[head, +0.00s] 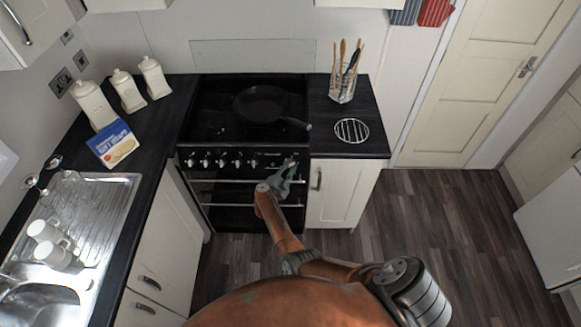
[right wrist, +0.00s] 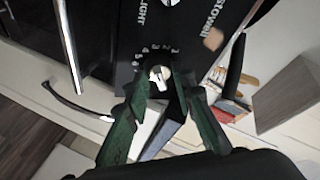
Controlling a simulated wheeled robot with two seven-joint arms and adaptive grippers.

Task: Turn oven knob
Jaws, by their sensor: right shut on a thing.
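The black oven (head: 245,200) stands against the back wall, with a row of silver knobs (head: 221,163) along its front panel. My right gripper (head: 290,166) is at the right end of that panel. In the right wrist view its green fingers (right wrist: 158,90) are shut on an oven knob (right wrist: 158,74), one on each side. Numbers ring this knob, and printed lettering shows on the black panel. In the head view the gripper hides the held knob. My left gripper is in neither view.
A black pan (head: 262,104) sits on the hob, its handle pointing right. Oven handle bars (head: 235,181) run just below the knobs. A utensil holder (head: 343,88) and a round wire trivet (head: 352,130) stand on the right counter. Floor to the right is clear.

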